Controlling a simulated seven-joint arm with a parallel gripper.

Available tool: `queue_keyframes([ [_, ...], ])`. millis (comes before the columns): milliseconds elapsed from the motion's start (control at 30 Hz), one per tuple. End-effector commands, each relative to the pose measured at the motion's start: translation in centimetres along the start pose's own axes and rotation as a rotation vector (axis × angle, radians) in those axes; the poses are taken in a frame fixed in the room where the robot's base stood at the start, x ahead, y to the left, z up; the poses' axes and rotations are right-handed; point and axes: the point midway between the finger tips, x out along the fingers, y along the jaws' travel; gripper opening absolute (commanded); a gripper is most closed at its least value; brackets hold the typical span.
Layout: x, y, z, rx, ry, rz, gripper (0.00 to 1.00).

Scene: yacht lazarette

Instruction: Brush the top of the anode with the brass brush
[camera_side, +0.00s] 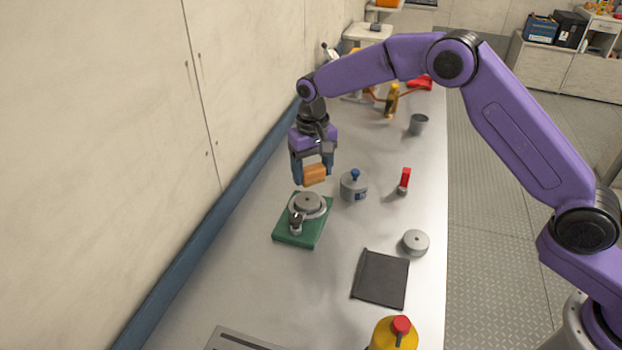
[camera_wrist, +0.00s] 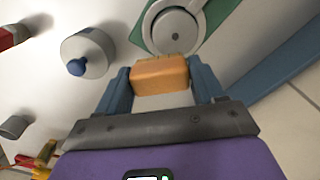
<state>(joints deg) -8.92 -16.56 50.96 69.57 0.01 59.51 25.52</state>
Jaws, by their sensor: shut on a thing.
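My gripper (camera_side: 314,176) is shut on an orange-brown block (camera_side: 314,174), which I take to be the brass brush. In the wrist view the block (camera_wrist: 160,75) sits between the two blue fingers, and its bristles are barely visible. A grey disc with a centre hole, seemingly the anode (camera_side: 309,201), lies in a round holder on a green base (camera_side: 290,234). The brush is above the bench, just behind the disc in the side view and apart from it. In the wrist view the disc (camera_wrist: 174,33) is just beyond the brush.
A grey pot with a blue knob (camera_side: 353,187) stands right of the green base. A red-handled item (camera_side: 404,181), another grey disc (camera_side: 415,242), a dark mat (camera_side: 381,278) and a yellow bottle (camera_side: 394,335) are on the bench. The wall runs along the left.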

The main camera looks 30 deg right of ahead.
Motion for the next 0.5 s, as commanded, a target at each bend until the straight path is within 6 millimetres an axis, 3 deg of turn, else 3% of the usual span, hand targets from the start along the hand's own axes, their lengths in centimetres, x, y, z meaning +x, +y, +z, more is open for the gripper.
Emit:
queue_keyframes([
  [500,-4.7,-0.1,0.0,-0.001,0.003,-0.001,0.39],
])
